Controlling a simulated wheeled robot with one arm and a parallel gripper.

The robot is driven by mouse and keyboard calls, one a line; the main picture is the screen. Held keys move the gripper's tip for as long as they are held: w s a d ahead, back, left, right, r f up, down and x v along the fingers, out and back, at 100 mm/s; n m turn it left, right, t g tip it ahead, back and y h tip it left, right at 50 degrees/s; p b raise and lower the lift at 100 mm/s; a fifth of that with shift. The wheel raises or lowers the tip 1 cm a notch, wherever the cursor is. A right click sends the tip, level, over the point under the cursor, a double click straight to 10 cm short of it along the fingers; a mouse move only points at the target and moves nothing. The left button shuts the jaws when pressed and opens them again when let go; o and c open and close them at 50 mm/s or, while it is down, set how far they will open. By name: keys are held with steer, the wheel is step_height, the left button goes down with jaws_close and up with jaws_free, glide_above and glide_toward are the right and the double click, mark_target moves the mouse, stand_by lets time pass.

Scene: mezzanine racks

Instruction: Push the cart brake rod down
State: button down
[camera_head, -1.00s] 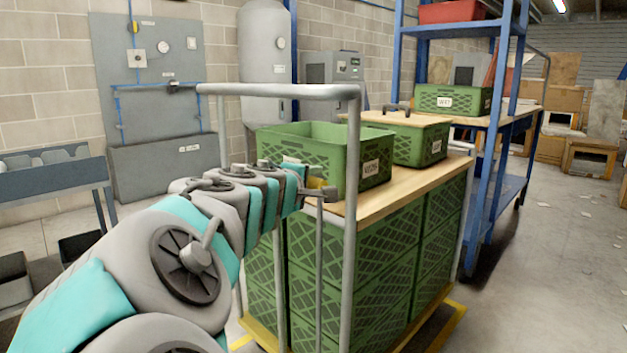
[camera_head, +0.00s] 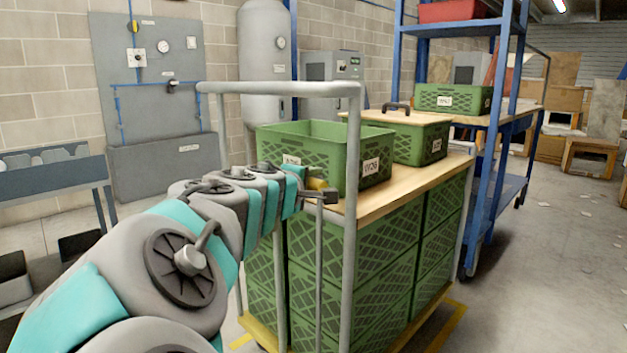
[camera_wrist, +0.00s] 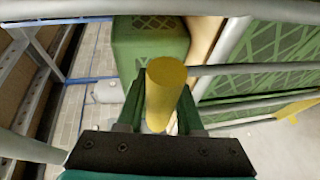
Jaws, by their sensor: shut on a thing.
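The cart (camera_head: 355,125) has a grey tubular handle frame, a wooden top and green crates below. The brake rod's yellow, round end (camera_wrist: 164,88) sits between the fingers of my gripper (camera_wrist: 163,100) in the wrist view. In the head view my gripper (camera_head: 316,192) is at the handle end of the cart, inside the upright tubes and beside an open green crate. My gripper is shut on the yellow end, a little of which shows there. A thin vertical grey rod (camera_head: 319,270) runs down below it. The rod's lower end is hard to make out.
An open green crate (camera_head: 372,167) and a lidded green crate (camera_head: 418,138) stand on the cart top (camera_head: 400,190). The cart's grey tubes stand close around my gripper. A blue rack (camera_head: 480,210) stands behind. The floor at right (camera_head: 560,260) is mostly clear.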

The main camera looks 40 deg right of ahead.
step_height(320, 180, down, 5)
steer(key=shift+d+r+b, duration=0.1)
steer(key=shift+b, duration=1.05)
steer(key=shift+s, duration=0.1)
steer(key=c, duration=0.6)
jaws_free()
steer(key=shift+o, duration=0.2)
steer(key=shift+a+r, duration=0.1)
steer(key=shift+a, duration=0.1)
